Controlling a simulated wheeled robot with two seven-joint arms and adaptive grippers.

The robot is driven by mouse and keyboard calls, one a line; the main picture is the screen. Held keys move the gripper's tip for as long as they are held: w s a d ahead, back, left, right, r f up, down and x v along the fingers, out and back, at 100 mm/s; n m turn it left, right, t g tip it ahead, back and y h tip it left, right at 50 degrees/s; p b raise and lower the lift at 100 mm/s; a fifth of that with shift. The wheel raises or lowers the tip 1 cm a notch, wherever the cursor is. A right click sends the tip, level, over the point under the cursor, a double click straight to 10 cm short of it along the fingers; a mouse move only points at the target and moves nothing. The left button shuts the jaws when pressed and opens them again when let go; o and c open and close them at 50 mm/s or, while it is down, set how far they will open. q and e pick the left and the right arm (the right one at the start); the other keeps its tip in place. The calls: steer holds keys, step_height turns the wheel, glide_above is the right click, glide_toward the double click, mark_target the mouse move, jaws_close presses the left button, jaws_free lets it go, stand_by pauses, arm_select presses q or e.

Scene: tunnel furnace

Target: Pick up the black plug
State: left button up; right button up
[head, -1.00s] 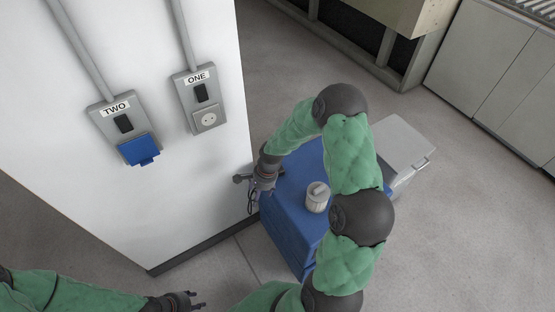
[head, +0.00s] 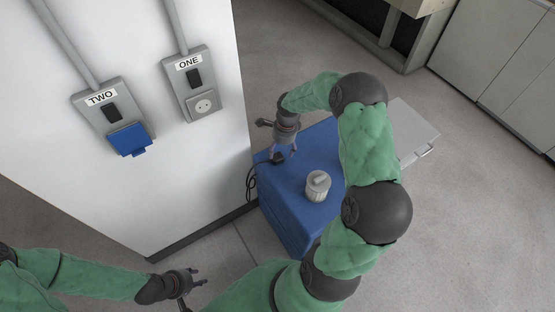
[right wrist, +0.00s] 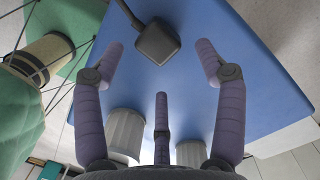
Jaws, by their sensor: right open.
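The black plug (head: 277,158) lies on the blue cabinet top (head: 300,205), near its wall-side edge; its dark cable hangs over that edge. In the right wrist view the plug (right wrist: 157,43) is a dark, rounded square block with its cable leading up. My right gripper (head: 285,150) is open just above the plug. In the right wrist view its three fingers (right wrist: 160,62) are spread, with the plug beyond and between the outer tips, apparently not touched. My left gripper (head: 193,292) is open and empty at the lower left.
The white wall (head: 190,185) carries socket ONE (head: 203,104) and blue-covered socket TWO (head: 130,138). A grey box (head: 412,130) sits behind the cabinet.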

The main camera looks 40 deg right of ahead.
mark_target(277, 156)
steer(key=f, duration=0.1)
steer(key=f+b, duration=0.1)
steer(key=f, duration=0.1)
steer(key=a+f+b, duration=0.1)
steer(key=f, duration=0.1)
steer(key=shift+w, duration=0.25)
steer(key=shift+c, duration=0.3)
steer(key=c, duration=1.2)
